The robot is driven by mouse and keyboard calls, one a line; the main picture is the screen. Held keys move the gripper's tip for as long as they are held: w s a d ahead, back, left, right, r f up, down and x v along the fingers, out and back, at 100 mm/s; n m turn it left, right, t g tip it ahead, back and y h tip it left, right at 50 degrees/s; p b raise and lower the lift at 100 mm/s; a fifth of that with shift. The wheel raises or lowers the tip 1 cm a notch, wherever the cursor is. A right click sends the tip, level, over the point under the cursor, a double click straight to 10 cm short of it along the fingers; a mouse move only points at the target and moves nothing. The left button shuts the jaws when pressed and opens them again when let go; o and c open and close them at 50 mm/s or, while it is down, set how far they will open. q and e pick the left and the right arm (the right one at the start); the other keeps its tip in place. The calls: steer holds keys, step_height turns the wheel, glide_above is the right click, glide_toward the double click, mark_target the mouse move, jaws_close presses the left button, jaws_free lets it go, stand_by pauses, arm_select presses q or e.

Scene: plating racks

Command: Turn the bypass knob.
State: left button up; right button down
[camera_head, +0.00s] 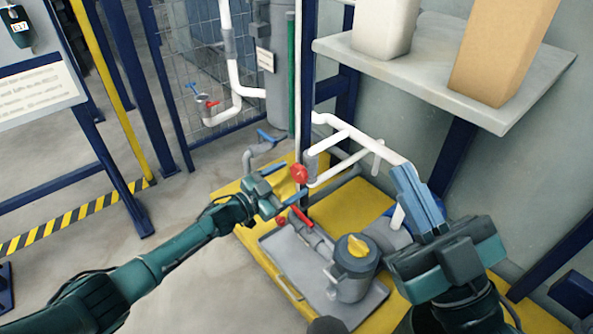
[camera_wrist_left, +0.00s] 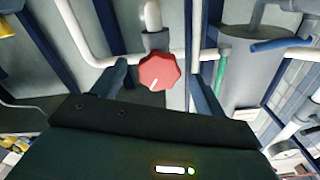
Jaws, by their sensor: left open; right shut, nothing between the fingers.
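A red faceted knob (camera_head: 299,173) with a white mark sits on a grey fitting of the white pipework; I take it as the bypass knob. My left gripper (camera_head: 284,181) is open, its blue fingers pointing toward the knob. In the left wrist view the knob (camera_wrist_left: 160,71) appears between the two spread fingers (camera_wrist_left: 161,85), beyond their tips; I see no contact. The white mark is low on its face, slightly left of centre. My right gripper (camera_head: 416,196) is shut and empty at the right, away from the knob.
Below the knob, a red-handled valve (camera_head: 301,214) and a grey housing with a yellow cap (camera_head: 357,247) stand on a yellow platform (camera_head: 232,192). A blue upright (camera_head: 307,60) rises close by. A grey shelf (camera_head: 420,78) with containers overhangs at upper right. Open floor lies left.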

arm_select(q)
steer(key=p+v, duration=0.3)
steer(key=v, duration=0.6)
steer(key=shift+s+a, duration=0.2)
arm_select(e)
steer(key=shift+s+a+f+m+g+h, duration=0.15)
steer(key=shift+f+m+g+h, duration=0.15)
steer(key=shift+f+m+h, duration=0.5)
steer(key=shift+s+a+f+m+g+h, duration=0.1)
steer(key=shift+s+f+m+g+h, duration=0.15)
steer(key=shift+f+m+h, duration=0.5)
steer(key=shift+s+a+f+m+g+h, duration=0.1)
steer(key=shift+f+m+g+h, duration=0.25)
steer(key=shift+f+m+h, duration=0.45)
steer(key=shift+f+n, duration=0.15)
steer(key=shift+n, duration=0.1)
